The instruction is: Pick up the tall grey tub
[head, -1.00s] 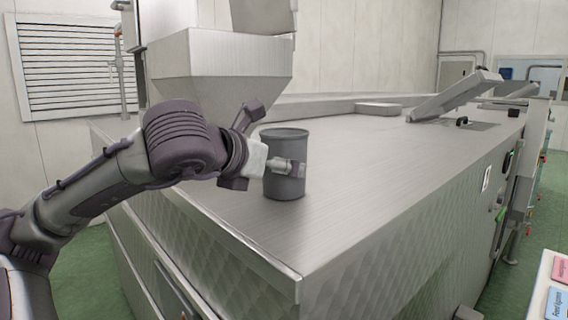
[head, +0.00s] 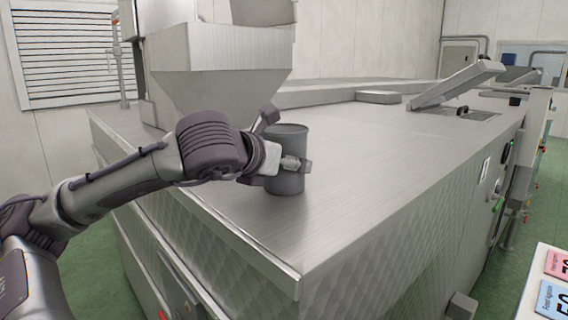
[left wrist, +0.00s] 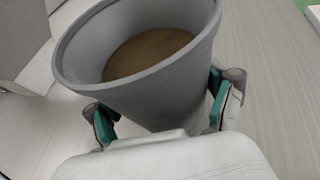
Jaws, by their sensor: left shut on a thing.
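The tall grey tub (head: 287,184) is a dark grey cylinder standing near the front left part of the metal machine top. My left gripper (head: 294,165) is shut on it, reaching in from the left at about mid-height. In the left wrist view the tub (left wrist: 150,90) is seen from above, open at the top, with something brown at the bottom inside. The gripper's green-padded fingers (left wrist: 163,115) press on either side of its wall. I cannot tell whether the tub's base touches the top. My right gripper is not in view.
The broad metal machine top (head: 380,165) is clear to the right of the tub. A metal hopper (head: 215,70) stands close behind it on the left. A raised lid (head: 455,85) is at the far right. Coloured cards (head: 553,285) lie at the lower right.

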